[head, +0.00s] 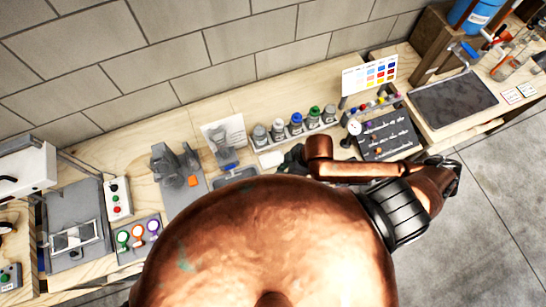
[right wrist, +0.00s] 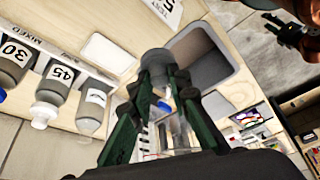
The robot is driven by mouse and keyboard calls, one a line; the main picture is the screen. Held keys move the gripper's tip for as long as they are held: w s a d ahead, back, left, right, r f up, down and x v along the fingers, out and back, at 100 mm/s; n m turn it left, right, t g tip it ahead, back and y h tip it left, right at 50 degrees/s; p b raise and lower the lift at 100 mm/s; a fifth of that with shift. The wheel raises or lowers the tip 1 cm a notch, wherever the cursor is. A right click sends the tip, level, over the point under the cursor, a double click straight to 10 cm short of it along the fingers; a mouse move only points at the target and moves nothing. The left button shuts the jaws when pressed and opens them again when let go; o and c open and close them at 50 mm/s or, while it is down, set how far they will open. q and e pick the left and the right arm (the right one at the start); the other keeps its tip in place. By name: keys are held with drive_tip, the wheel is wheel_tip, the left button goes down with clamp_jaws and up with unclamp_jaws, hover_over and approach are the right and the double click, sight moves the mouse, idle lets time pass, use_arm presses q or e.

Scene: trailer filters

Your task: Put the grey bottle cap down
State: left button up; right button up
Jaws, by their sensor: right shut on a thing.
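My right gripper (right wrist: 160,75) is shut on the grey bottle cap (right wrist: 156,60), which sits between the fingertips in the right wrist view. The cap shows close to the near edge of a grey tray (right wrist: 231,63); I cannot tell whether it touches anything below. In the head view my right gripper (head: 292,157) is small and dark at the end of the copper arm, beside the tray (head: 236,173), and the cap cannot be made out there.
A rack with several capped bottles (head: 296,124) stands behind the gripper; bottles labelled 30 (right wrist: 14,58) and 45 (right wrist: 55,82) show close by. A white pad (right wrist: 108,52) lies between rack and tray. A dark panel with a gauge (head: 388,137) stands to the right.

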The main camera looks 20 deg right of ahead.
drive_tip(key=w+f, duration=0.2)
drive_tip(key=w, duration=0.1)
drive_tip(key=w+d+f+b, duration=0.1)
drive_tip(key=w+f, duration=0.2)
drive_tip(key=w, duration=0.1)
drive_tip(key=w+f+b, duration=0.1)
drive_tip(key=w+f, duration=0.1)
drive_tip(key=w, duration=0.2)
drive_tip(key=shift+d+f, duration=0.4)
drive_tip(key=shift+w+d+f, duration=0.1)
drive_tip(key=shift+w+f, duration=0.25)
drive_tip(key=shift+f, duration=0.15)
use_arm(q)
drive_tip(key=shift+s+f, duration=0.2)
drive_tip(key=shift+f, duration=0.55)
drive_tip(key=shift+s+f, duration=0.2)
drive_tip(key=shift+f, duration=0.5)
use_arm(e)
drive_tip(key=shift+w+f, duration=0.15)
drive_tip(key=shift+f, duration=1.6)
drive_tip(key=o, duration=0.7)
drive_tip(key=shift+f, duration=0.1)
drive_tip(key=shift+o, duration=0.2)
use_arm(q)
drive_tip(key=shift+r+p, duration=0.15)
drive_tip(key=shift+p, duration=0.15)
use_arm(e)
drive_tip(key=v, duration=1.2)
